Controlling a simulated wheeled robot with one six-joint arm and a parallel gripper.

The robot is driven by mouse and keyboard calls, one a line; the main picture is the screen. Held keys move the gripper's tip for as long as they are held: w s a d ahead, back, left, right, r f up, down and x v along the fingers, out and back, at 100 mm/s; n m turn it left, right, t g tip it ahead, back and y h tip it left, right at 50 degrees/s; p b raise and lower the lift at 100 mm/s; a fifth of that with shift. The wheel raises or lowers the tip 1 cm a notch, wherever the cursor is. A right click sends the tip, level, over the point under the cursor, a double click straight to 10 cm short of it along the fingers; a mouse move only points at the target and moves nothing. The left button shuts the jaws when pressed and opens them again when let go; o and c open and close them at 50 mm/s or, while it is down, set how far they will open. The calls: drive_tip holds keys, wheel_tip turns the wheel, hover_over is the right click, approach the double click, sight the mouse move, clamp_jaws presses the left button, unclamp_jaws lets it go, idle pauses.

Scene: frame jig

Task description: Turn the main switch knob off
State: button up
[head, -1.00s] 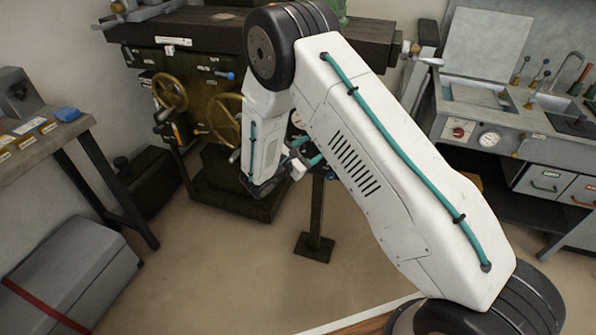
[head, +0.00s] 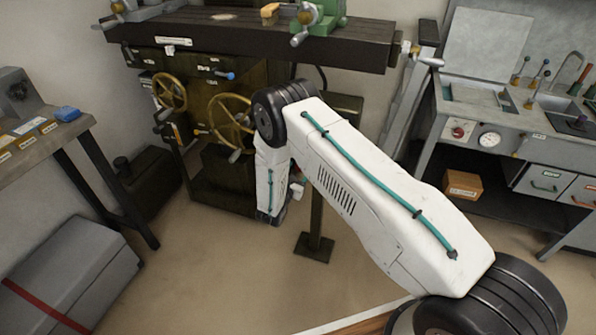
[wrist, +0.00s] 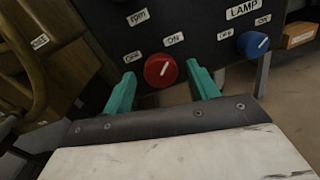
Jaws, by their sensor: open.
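The red knob (wrist: 160,70) is on a dark panel in the wrist view. Its white pointer line tilts up and to the right, toward the ON label (wrist: 174,39); an OFF label (wrist: 131,57) is at its upper left. My gripper (wrist: 161,76) is open. Its two teal fingers stand left and right of the red knob, with gaps visible; I cannot tell how far the tips are from the panel in depth. In the head view my arm hides the knob and most of the gripper.
A blue knob (wrist: 252,44) labelled LAMP sits right of the red one. A brass handwheel (head: 229,121) is on the machine beside my arm. A dark post (head: 316,215) stands near the wrist. A sink bench (head: 470,125) is at right, and floor is free in front.

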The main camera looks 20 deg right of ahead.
drive_tip(key=shift+w+d, duration=0.2)
drive_tip(key=shift+w, duration=0.05)
drive_tip(key=c, duration=1)
